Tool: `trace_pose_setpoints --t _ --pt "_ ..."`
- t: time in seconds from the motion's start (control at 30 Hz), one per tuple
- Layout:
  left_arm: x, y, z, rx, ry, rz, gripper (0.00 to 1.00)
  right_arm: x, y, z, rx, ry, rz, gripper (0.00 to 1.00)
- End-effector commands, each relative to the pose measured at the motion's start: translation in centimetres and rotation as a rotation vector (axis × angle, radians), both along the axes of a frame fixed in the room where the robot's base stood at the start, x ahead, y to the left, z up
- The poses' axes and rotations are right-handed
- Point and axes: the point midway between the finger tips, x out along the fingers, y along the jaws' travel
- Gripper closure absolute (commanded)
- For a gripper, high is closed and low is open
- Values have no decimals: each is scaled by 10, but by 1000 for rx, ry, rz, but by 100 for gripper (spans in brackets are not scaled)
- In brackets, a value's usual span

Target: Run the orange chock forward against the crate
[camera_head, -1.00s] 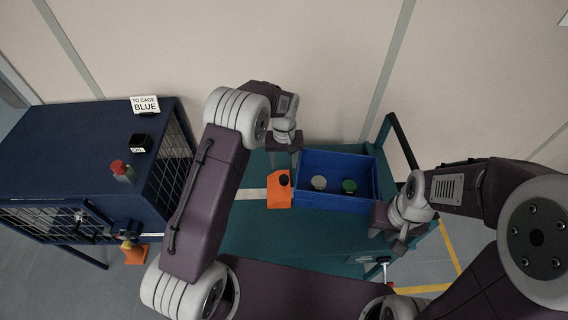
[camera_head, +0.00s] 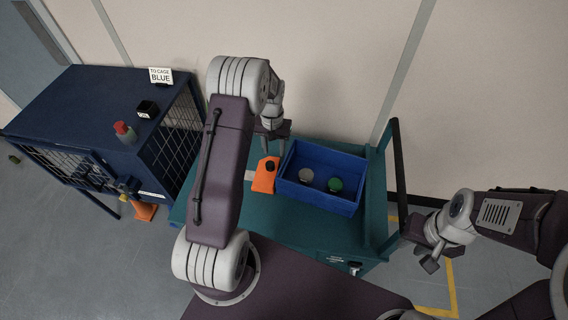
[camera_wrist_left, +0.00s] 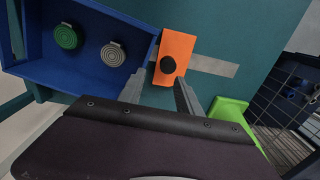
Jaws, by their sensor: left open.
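The orange chock (camera_head: 264,178) with a black knob lies on the teal cart top (camera_head: 225,222), just left of the blue crate (camera_head: 322,205). In the left wrist view, the chock (camera_wrist_left: 176,45) and the crate wall (camera_wrist_left: 112,72) are very close; I cannot tell if they touch. My left gripper (camera_head: 274,146) is open above the chock's far end. In its wrist view, its fingers (camera_wrist_left: 158,92) are spread on the near side of the knob, holding nothing. My right gripper (camera_head: 425,258) hangs empty beyond the cart's right side; its jaw opening is unclear.
The crate holds a grey disc (camera_head: 306,175) and a green disc (camera_head: 335,184). A pale strip (camera_wrist_left: 212,66) runs across the cart top from the chock. A dark blue cage (camera_head: 95,110) stands left. A bright green object (camera_wrist_left: 232,112) shows near the cart. A rail (camera_head: 397,170) edges the cart's right.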

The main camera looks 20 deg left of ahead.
Motion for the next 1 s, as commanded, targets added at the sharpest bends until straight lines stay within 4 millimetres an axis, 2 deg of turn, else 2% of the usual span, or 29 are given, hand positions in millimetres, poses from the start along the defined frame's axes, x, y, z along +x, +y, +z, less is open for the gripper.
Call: trace_pose_setpoints --t 0.1,0.27,0.53,0.7,1.0 --pt "-2 8 1 0 -1 20 59 0 0 0 0 0 0 71" --pt "-2 8 -7 0 1 20 59 0 0 2 0 0 0 71" --pt "-2 8 -61 -1 3 19 59 0 0 12 0 0 0 71" --pt "-2 8 -84 0 0 19 59 0 0 15 0 0 0 71" --pt "-1 8 -90 1 -2 19 59 0 0 15 0 0 0 71"
